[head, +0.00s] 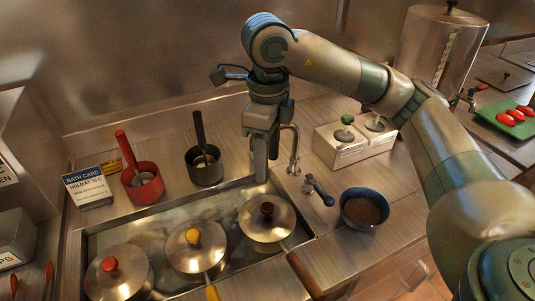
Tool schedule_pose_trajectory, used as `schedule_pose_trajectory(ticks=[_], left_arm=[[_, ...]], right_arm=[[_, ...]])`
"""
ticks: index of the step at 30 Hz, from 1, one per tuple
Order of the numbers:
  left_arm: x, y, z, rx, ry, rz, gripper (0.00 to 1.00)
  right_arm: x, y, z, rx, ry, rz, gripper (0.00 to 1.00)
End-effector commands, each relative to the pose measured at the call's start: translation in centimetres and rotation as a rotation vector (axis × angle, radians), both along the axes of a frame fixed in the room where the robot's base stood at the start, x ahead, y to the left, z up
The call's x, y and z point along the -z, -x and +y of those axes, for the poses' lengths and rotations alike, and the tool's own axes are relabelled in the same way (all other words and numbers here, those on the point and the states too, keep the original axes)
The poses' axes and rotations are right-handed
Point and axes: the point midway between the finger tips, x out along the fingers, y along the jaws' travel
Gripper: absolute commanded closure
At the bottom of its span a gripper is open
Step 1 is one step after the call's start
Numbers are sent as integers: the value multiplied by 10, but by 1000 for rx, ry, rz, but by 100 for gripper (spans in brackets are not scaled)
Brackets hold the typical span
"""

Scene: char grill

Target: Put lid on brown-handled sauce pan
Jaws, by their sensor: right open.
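The sauce pan with a brown handle (304,274) sits at the right end of the sink, its handle pointing toward the front right. A round metal lid (262,231) with a dark brown knob lies over this pan and appears to cover its top; the exact seating of its rim is hard to tell. My right gripper (261,179) points down just behind and above the lid's knob, apart from it. It is open and holds nothing that I can see. My left gripper is not in view.
Pans with a yellow-knobbed lid (193,260) and a red-knobbed lid (117,278) stand to the left. A faucet (294,150) stands close right of the gripper, with a blue bowl (364,195) farther right. Red (154,190) and black (205,175) containers stand behind the sink.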

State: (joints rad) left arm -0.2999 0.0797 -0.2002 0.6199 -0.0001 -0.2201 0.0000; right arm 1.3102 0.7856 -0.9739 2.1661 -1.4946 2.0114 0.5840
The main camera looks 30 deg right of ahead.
Motion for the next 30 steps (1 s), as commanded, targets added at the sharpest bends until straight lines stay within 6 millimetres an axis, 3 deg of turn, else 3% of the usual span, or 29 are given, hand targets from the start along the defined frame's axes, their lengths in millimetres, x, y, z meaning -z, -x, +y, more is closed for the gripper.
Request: schedule_pose_trajectory(ticks=[6, 20, 30], left_arm=[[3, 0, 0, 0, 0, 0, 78], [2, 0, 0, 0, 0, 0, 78], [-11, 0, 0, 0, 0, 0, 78]], right_arm=[[-15, 0, 0, 1, 0, -1, 53], [-18, 0, 0, 1, 0, 0, 53], [-39, 0, 0, 1, -1, -1, 53]])
